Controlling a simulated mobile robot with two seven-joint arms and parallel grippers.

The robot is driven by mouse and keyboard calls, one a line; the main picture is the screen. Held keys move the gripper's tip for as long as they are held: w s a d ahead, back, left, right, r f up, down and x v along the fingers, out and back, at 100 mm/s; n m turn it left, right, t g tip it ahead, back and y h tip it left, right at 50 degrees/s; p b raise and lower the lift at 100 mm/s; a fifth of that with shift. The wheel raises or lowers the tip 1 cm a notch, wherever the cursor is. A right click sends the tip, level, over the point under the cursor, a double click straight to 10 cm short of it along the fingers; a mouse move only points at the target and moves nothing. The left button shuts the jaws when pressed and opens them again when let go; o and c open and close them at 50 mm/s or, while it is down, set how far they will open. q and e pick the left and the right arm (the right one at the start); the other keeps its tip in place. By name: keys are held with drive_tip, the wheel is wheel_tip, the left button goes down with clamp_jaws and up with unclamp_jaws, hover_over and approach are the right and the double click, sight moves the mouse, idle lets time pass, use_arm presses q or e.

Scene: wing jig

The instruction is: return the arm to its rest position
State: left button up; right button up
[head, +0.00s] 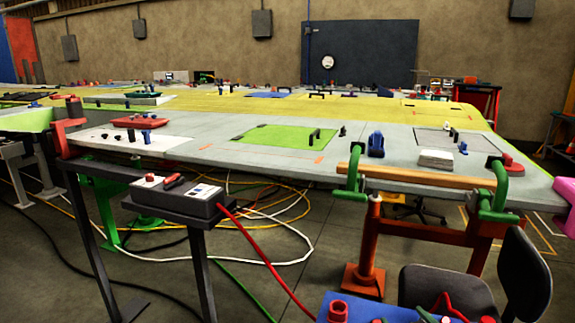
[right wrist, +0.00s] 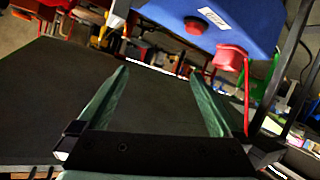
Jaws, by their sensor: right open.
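My right gripper (right wrist: 157,72) shows in the right wrist view, with its two greenish fingers spread wide apart. Nothing is between the fingers, so it is open and empty. Beyond the fingertips at the upper right is a blue box (right wrist: 250,28) with a red knob and a white label. I cannot make out my right gripper clearly in the head view. My left gripper is in neither view.
The long grey wing panel (head: 380,150) crosses the head view, with green clamps (head: 353,170) at its front edge. A control box (head: 178,197) stands on a post before it. A dark chair (head: 440,285) and a blue surface (head: 365,308) are at the lower right. Cables lie on the floor.

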drive_tip(key=s+a+f+g+y, duration=0.15)
drive_tip(key=s+a+f, duration=0.3)
drive_tip(key=s, duration=0.55)
drive_tip(key=s+a+f+g+y, duration=0.15)
drive_tip(key=s+a+f, duration=0.35)
drive_tip(key=s, duration=0.5)
drive_tip(key=s+a+f+g, duration=0.25)
drive_tip(key=s+a, duration=0.35)
drive_tip(key=s, duration=0.4)
use_arm(q)
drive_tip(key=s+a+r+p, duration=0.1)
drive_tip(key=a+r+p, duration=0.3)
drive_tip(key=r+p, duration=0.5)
drive_tip(key=p, duration=0.3)
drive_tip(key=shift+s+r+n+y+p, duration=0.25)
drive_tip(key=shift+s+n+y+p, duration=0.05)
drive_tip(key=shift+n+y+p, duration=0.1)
use_arm(e)
drive_tip(key=s+d+r+t, duration=0.1)
drive_tip(key=d+r, duration=0.3)
drive_tip(key=r, duration=0.4)
drive_tip(key=shift+s+r+m+h, duration=0.15)
drive_tip(key=shift+r+m+h, duration=0.15)
drive_tip(key=shift+m, duration=0.1)
